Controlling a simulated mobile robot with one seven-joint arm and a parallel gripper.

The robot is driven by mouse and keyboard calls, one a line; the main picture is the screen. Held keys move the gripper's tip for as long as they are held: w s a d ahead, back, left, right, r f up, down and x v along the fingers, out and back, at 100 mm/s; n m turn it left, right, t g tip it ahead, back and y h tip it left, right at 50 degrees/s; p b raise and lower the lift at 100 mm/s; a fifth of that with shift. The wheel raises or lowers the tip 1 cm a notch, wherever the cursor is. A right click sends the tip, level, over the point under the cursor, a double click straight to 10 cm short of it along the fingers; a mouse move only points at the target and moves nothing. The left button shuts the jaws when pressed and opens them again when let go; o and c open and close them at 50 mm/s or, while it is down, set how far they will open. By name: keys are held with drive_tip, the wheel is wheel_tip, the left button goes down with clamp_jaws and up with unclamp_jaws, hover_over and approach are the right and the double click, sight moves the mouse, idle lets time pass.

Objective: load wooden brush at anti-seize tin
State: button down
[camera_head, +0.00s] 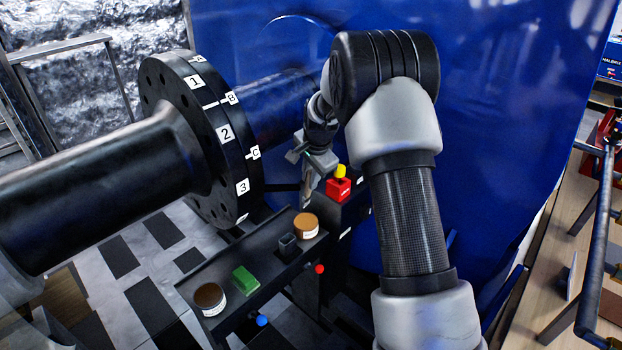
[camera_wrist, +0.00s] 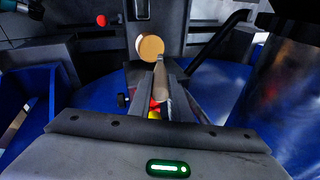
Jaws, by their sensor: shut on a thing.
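My gripper (camera_head: 313,172) hangs above the far end of the dark tool shelf, left of my forearm. It is shut on the wooden brush (camera_head: 308,192), which points down from the jaws. In the wrist view the brush (camera_wrist: 160,78) shows as a tan strip between the fingers (camera_wrist: 161,88). A tin with an orange-brown top (camera_head: 306,225) stands on the shelf, below the brush and apart from it in the head view. It also shows in the wrist view (camera_wrist: 150,47), just beyond the brush. A second tin, darker brown (camera_head: 209,299), stands at the near end. Their labels are too small to read.
The shelf (camera_head: 253,262) also holds a green block (camera_head: 244,280) and a square black holder (camera_head: 287,244). A red box with a yellow knob (camera_head: 339,186) stands right of the gripper. A large black flange (camera_head: 200,140) rises to the left. A blue panel (camera_head: 500,130) stands behind.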

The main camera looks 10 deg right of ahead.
drive_tip(key=shift+f+b, duration=1.55)
drive_tip(key=shift+f, duration=1.2)
drive_tip(key=shift+f+b, duration=0.35)
drive_tip(key=shift+f, duration=0.25)
drive_tip(key=shift+r, duration=0.1)
drive_tip(key=shift+r+p, duration=2.2)
drive_tip(key=shift+r, duration=1.3)
